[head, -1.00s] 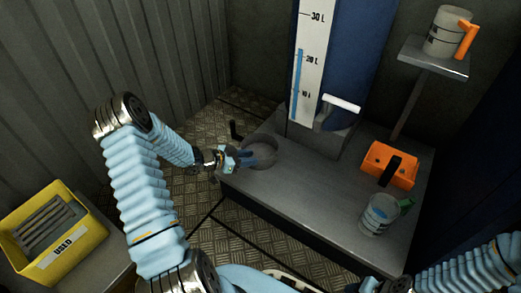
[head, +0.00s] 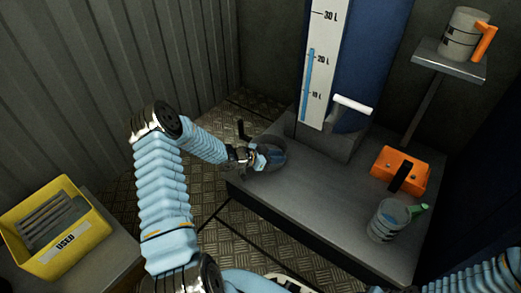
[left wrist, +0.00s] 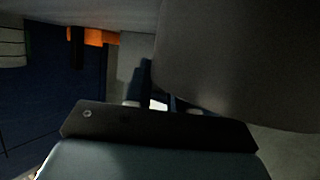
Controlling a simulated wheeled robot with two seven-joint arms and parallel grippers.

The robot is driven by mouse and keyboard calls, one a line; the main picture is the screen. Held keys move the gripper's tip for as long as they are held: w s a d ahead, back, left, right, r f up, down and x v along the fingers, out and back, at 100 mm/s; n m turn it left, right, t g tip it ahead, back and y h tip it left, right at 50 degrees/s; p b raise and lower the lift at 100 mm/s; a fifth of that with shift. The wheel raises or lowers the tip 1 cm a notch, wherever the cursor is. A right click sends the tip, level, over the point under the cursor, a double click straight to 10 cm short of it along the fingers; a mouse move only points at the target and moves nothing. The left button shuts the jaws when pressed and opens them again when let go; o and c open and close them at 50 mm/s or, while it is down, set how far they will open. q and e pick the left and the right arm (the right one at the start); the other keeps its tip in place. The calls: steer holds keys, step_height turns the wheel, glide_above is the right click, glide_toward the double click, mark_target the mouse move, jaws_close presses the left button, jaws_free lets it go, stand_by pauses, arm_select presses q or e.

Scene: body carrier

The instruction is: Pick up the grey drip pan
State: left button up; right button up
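The grey drip pan (head: 271,147) is a round, shallow, dark grey dish at the back left of the grey platform. My left gripper (head: 266,158) is at its near left side in the head view, with the fingers overlapping the pan's rim. In the left wrist view a large grey curved surface, likely the pan (left wrist: 240,60), fills the upper right, close to the fingers (left wrist: 160,95). The finger gap is mostly hidden, so I cannot tell whether they grip the rim. Only part of my right arm shows at the lower right; its gripper is out of view.
The platform (head: 300,195) also bears an orange box (head: 401,172) and a grey jug with a green handle (head: 386,221). A jug with an orange handle (head: 461,34) stands on a raised shelf. A yellow bin (head: 62,235) marked USED is at left. A gauge (head: 318,75) rises behind.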

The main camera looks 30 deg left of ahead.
arm_select(q)
jaws_close()
